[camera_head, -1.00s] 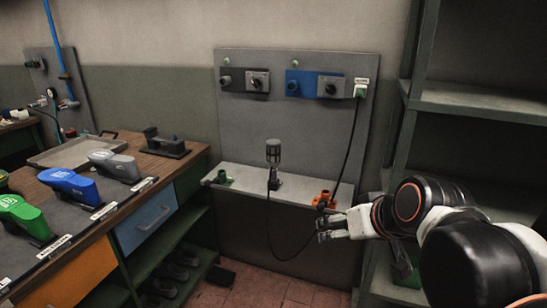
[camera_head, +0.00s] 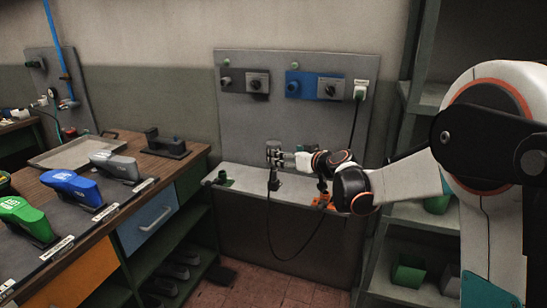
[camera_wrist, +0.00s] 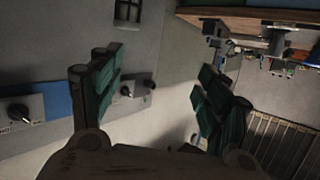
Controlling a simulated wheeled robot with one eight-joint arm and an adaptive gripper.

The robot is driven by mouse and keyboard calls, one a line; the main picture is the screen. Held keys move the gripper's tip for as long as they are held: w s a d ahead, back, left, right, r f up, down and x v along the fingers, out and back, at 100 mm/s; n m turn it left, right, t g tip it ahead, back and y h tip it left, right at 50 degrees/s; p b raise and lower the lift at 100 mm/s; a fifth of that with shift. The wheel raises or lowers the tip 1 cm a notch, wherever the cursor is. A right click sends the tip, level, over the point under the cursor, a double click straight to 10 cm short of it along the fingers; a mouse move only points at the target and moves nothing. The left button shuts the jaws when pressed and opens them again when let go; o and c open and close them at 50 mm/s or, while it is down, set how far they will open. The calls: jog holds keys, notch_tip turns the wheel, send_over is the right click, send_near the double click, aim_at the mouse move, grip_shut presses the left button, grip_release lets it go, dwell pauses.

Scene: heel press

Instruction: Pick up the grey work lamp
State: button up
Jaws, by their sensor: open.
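The grey work lamp (camera_head: 273,152) stands upright on the ledge below the grey wall panel in the head view, with a dark cable hanging from it. My gripper (camera_head: 283,158) reaches in from the right at the height of the lamp head and partly overlaps it. I cannot tell whether the fingers touch the lamp or stand around it. In the wrist view my gripper (camera_wrist: 158,100) is open, its green-padded fingers wide apart. I cannot make out the lamp between them there.
An orange holder (camera_head: 323,200) sits on the ledge under my arm, and a green holder (camera_head: 224,180) is at its left end. Switch boxes (camera_head: 316,85) are on the wall panel. A workbench (camera_head: 188,163) stands left and a shelf rack (camera_head: 398,235) right.

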jog(key=w+f+t, duration=0.2)
jog(key=w+f, duration=0.5)
jog(key=w, duration=0.2)
jog(key=t+p, duration=0.1)
jog(key=t, duration=0.1)
send_near(275, 170)
jog(key=x, duration=0.2)
jog(key=b+x, duration=0.1)
jog(key=x, duration=0.1)
jog(key=b+x, duration=0.1)
jog(key=x, duration=0.1)
jog(key=shift+w+a+r, duration=0.15)
jog(key=shift+w+r, duration=0.2)
jog(key=b+x, duration=0.1)
jog(key=x, duration=0.1)
jog(key=b+x, duration=0.1)
jog(key=x, duration=0.1)
jog(key=shift+f+b, duration=0.35)
jog(key=shift+f, duration=0.05)
jog(key=shift+w+a+r, duration=0.15)
jog(key=shift+w+a, duration=0.1)
jog(key=shift+w, duration=0.15)
jog(key=shift+c, duration=0.6)
grip_shut()
